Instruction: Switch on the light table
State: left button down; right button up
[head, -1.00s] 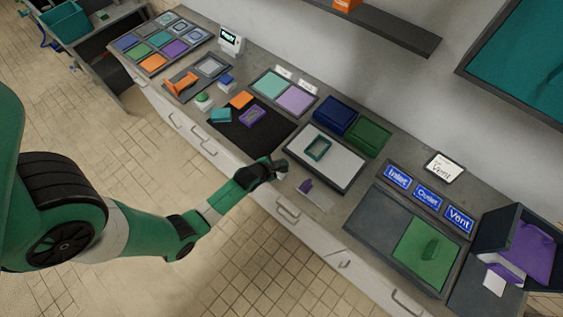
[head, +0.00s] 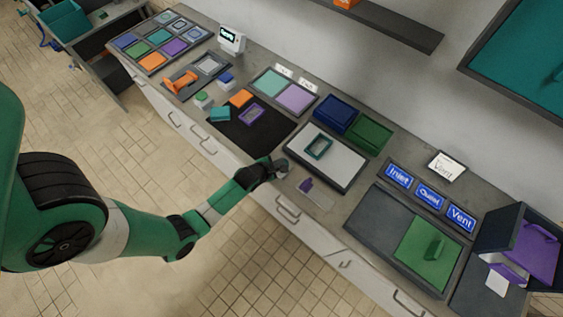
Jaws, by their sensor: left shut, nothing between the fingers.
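The light table (head: 345,165) is a flat panel with a pale grey surface and a dark rim, at mid counter. It shows no clear glow. A teal rectangular frame (head: 318,146) lies on it. My left gripper (head: 281,168) is shut and empty, low at the light table's left front corner, close to its rim. I cannot tell whether it touches anything. The dark fingers hide the spot under them, and no switch can be made out there. My right gripper is out of view.
A small pale plate with a purple piece (head: 306,185) lies at the counter's front, right of the gripper. A black mat (head: 240,140) with small frames and blocks is to the left. Blue and green bins (head: 336,113) stand behind; a grey-green tray (head: 380,221) is to the right.

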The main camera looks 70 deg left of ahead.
pick_arm(q)
jog(key=shift+f, duration=0.2)
jog(key=shift+r+p, duration=0.55)
jog(key=shift+r, duration=0.2)
notch_tip(320, 180, up, 6)
jog(key=p, duration=0.5)
dwell(0.3)
